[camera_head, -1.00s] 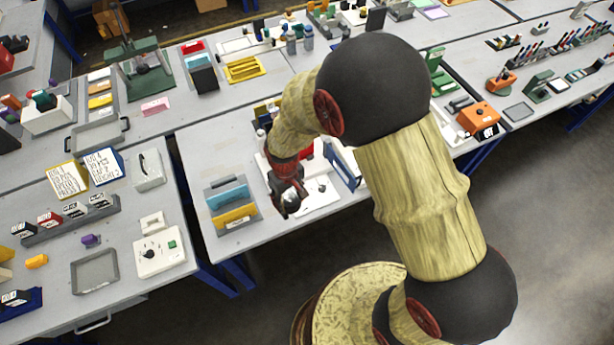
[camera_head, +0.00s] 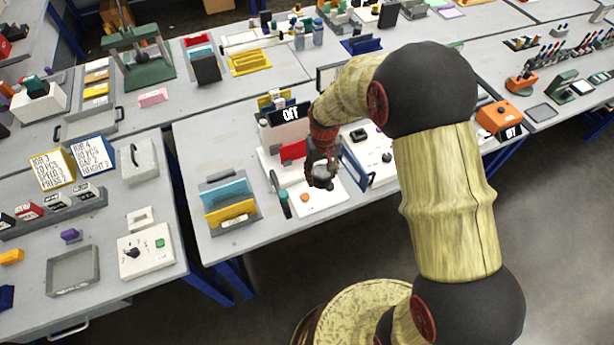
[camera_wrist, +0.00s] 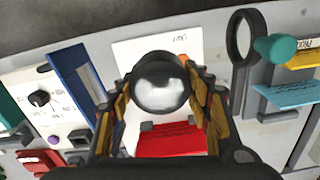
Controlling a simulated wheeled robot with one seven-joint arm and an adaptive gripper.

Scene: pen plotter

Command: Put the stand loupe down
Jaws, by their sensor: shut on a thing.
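The stand loupe (camera_wrist: 160,85), a shiny silver-grey dome with a dark rim, sits between the fingers of my gripper (camera_wrist: 158,92) in the wrist view. The gripper is shut on it. In the head view my gripper (camera_head: 322,172) holds the loupe (camera_head: 321,174) over the far right part of a white board (camera_head: 322,200). The white board (camera_wrist: 145,50) lies beyond the loupe in the wrist view, with printed letters at its edge. I cannot tell whether the loupe's underside touches the board.
A black-ringed magnifier with a teal knob (camera_wrist: 275,48) stands beside the board. A blue-edged panel (camera_head: 354,165) stands close on the other side. A rack with teal and yellow plates (camera_head: 228,195) is at left.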

